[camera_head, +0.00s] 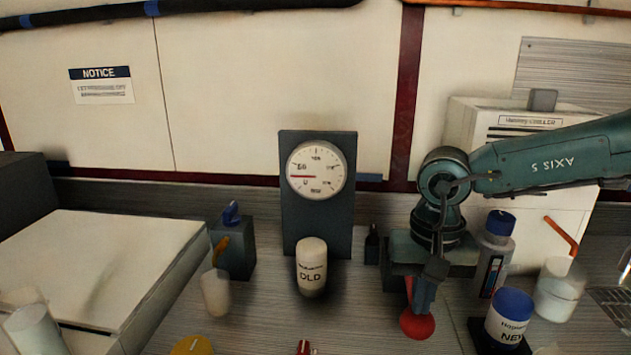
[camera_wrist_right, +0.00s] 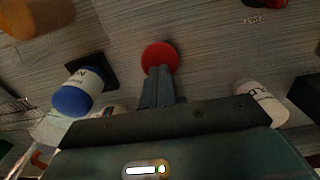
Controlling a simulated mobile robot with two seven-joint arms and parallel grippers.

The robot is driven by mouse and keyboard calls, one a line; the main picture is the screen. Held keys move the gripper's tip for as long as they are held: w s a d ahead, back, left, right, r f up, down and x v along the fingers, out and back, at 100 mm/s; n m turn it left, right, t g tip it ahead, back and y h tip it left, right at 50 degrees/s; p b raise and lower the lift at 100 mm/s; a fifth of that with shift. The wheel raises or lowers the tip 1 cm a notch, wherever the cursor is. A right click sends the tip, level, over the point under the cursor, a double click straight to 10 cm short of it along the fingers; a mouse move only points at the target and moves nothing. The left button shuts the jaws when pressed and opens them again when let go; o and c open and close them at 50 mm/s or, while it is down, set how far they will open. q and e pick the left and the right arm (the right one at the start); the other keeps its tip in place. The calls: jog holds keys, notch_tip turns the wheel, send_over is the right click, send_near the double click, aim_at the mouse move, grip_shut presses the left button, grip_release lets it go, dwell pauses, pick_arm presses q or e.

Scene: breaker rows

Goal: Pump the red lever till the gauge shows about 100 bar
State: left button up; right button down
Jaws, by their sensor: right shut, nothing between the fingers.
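The gauge (camera_head: 317,170) has a round white face on a dark upright panel. Its red needle points left, a little below a left-hand number that looks like 50; the other figures are too blurred to read surely. The red lever's round knob (camera_head: 417,325) shows below my right gripper (camera_head: 421,306), with part of its red shaft beside the fingers. In the right wrist view the knob (camera_wrist_right: 160,57) lies just beyond the tips of the closed fingers (camera_wrist_right: 158,80). My right gripper is shut and empty; I cannot tell whether it touches the knob. My left gripper is out of view.
A white bottle marked OLD (camera_head: 312,270) stands before the gauge panel. A blue-capped bottle marked NEW (camera_head: 508,318) and a grey blue-capped bottle (camera_head: 494,250) stand right of the lever. A white cup (camera_head: 215,292) is at left. Bare counter lies between the OLD bottle and lever.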

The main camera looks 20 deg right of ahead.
jog(key=shift+f, duration=0.4)
jog(key=shift+r, duration=0.15)
notch_tip(320, 180, up, 8)
jog(key=p, duration=0.5)
dwell(0.8)
